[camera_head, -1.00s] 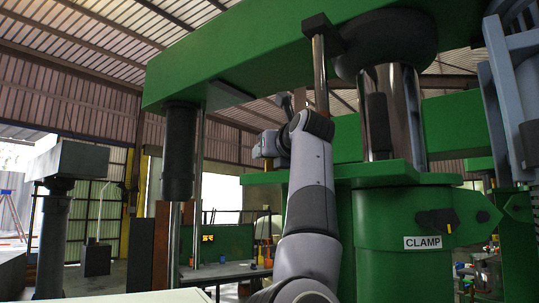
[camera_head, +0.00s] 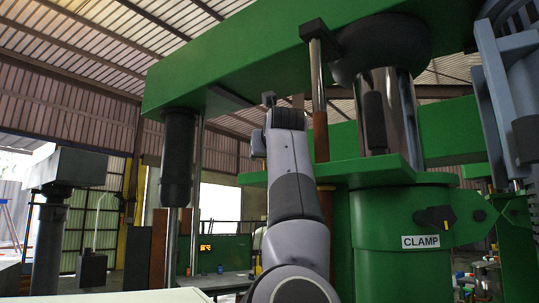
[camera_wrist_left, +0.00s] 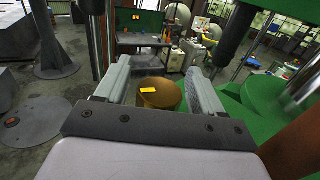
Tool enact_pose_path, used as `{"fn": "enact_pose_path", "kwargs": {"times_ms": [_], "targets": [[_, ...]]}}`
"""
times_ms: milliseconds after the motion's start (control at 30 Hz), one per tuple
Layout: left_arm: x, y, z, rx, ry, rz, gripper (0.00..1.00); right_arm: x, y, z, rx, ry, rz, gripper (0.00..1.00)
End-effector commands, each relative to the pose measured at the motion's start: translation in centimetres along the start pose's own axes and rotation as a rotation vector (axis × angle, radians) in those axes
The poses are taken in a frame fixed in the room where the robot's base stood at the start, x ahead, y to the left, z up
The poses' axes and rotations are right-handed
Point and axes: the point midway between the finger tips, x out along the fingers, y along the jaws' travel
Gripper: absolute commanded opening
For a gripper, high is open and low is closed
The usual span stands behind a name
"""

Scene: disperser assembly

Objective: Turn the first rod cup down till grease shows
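A thin steel rod (camera_head: 317,75) hangs from the green beam (camera_head: 235,62), with a black block (camera_head: 314,29) at its top and a rust-brown length below. A dark cylinder (camera_head: 178,155) hangs on another rod at the left. I cannot tell which part is the first rod cup, and no grease is visible. My left arm rises in front of the machine in the head view; its fingers are hidden there. In the left wrist view my left gripper (camera_wrist_left: 157,68) is open, fingers wide apart. A brown round top with a yellow label (camera_wrist_left: 158,93) shows between them, apparently lower down. My right gripper is out of view.
A thick chrome column (camera_head: 402,112) and the green body labelled CLAMP (camera_head: 421,242) stand right of my arm. A green plate (camera_head: 350,171) lies close beside it. A workbench (camera_wrist_left: 140,39) with a lit display stands beyond.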

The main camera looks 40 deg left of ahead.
Motion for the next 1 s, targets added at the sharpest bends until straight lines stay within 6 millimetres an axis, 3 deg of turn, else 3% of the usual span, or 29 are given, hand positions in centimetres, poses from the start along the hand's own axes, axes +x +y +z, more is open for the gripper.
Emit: {"fn": "enact_pose_path", "kwargs": {"times_ms": [167,600,1000], "targets": [[-0.7,0.0,-0.1,-0.001,-0.001,0.000,0.68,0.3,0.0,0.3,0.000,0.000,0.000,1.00],[-6.8,0.0,-0.1,0.000,-0.001,-0.001,0.68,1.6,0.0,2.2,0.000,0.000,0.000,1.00],[-7.2,0.0,0.0,0.000,0.000,0.000,0.68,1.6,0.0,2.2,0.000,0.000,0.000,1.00]]}}
